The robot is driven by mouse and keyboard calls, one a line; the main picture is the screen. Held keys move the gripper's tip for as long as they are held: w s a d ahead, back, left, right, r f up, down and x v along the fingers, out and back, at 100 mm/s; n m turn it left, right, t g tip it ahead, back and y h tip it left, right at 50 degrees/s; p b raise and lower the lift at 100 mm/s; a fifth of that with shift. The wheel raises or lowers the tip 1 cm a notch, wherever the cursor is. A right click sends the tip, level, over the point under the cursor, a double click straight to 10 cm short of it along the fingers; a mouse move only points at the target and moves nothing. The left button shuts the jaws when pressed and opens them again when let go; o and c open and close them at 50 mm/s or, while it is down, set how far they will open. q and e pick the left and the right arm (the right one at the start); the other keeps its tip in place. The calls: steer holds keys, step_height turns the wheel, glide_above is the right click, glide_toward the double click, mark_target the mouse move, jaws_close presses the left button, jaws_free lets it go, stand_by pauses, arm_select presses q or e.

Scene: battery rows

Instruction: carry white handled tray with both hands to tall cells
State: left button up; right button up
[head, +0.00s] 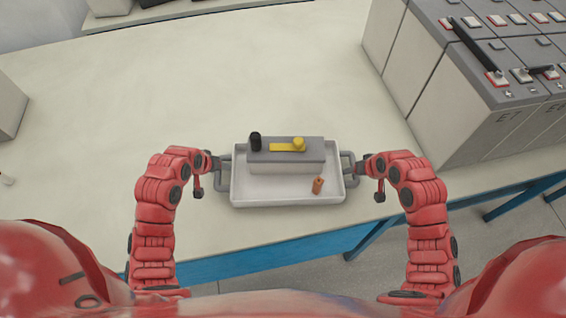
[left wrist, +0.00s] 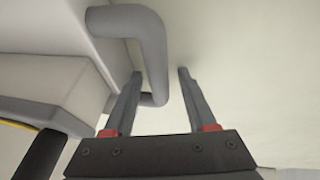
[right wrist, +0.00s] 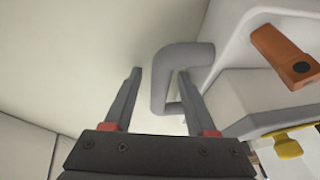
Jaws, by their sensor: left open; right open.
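The white tray (head: 290,201) sits on the table near its front edge, with a grey handle at each short end. It holds a grey box (head: 286,154) bearing a black cylinder (head: 254,142) and a yellow piece (head: 290,147), plus a small orange piece (head: 318,185). My left gripper (left wrist: 160,75) is open at the left handle (left wrist: 152,50); the handle's bar passes between its fingers, which are not closed on it. My right gripper (right wrist: 158,75) is open at the right handle (right wrist: 160,80), whose bar likewise lies between its fingers. The tray appears level.
Tall grey cells (head: 440,80) with red and black terminals stand at the right of the table (head: 200,80). A grey block (head: 8,105) stands at the far left edge. A shelf (head: 130,14) runs along the back.

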arm_select(q)
steer(key=shift+r, duration=0.1)
arm_select(e)
steer(key=shift+r, duration=0.2)
arm_select(q)
steer(key=v, duration=1.2)
arm_select(e)
steer(key=v, duration=1.1)
steer(key=shift+s+r, duration=0.15)
steer(key=shift+r, duration=0.1)
arm_select(q)
steer(key=shift+a, duration=0.1)
arm_select(e)
steer(key=shift+d, duration=0.15)
arm_select(q)
steer(key=a, duration=0.2)
steer(key=s+a+p, duration=0.1)
steer(key=a, duration=0.2)
steer(key=shift+s+a, duration=0.15)
steer(key=shift+a, duration=0.2)
arm_select(e)
steer(key=shift+r, duration=0.75)
